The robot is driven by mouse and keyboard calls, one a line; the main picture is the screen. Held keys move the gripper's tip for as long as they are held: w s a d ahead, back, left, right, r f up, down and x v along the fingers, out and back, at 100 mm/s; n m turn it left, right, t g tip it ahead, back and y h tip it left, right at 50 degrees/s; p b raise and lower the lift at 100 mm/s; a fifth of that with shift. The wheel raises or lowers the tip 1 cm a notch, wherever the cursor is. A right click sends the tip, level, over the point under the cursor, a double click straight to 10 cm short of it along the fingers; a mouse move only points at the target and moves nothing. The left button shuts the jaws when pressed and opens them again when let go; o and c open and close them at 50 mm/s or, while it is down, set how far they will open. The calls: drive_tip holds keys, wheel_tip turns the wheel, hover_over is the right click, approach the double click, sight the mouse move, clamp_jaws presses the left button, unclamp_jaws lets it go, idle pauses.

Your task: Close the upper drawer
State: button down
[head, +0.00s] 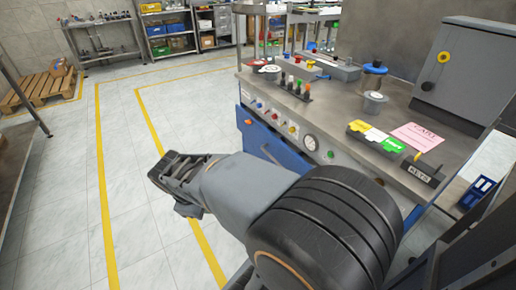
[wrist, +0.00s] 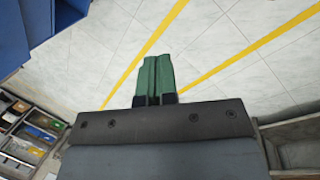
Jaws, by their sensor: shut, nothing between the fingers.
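I cannot tell how far any drawer stands out. My gripper (head: 172,172) is left of this front, over the floor and apart from the panel. In the wrist view the green fingers (wrist: 155,78) are pressed together, empty, over bare floor. Blue panels (wrist: 45,22) show at upper left there. Grey compartments with coloured items (wrist: 35,135) show at lower left; I cannot tell if they belong to a drawer.
The bench top carries a grey box (head: 468,70), a pink card (head: 418,136), a key tray (head: 395,150) and coloured caps. A pallet (head: 40,90) and stocked shelves (head: 168,30) stand at the back. The tiled floor with yellow lines is clear left of my arm.

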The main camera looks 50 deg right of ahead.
drive_tip(key=w+d+f+n+g+h+b, duration=0.1)
drive_tip(key=d+f+n+g+h, duration=0.15)
drive_tip(key=d+n, duration=0.35)
drive_tip(key=d+f+n+g+h, duration=0.1)
drive_tip(key=d+n+g+h, duration=0.25)
drive_tip(key=d+n, duration=0.3)
drive_tip(key=n+h+b, duration=0.1)
drive_tip(key=n+h, duration=0.7)
drive_tip(key=n, duration=0.6)
approach(282, 147)
drive_tip(key=b+x, duration=0.4)
drive_tip(key=x, duration=0.2)
drive_tip(key=shift+d+f+b, duration=0.1)
drive_tip(key=shift+d+b, duration=0.05)
drive_tip(key=shift+b, duration=0.2)
drive_tip(key=shift+s+d+n, duration=0.2)
drive_tip(key=shift+d+n, duration=0.05)
drive_tip(key=shift+d, duration=0.35)
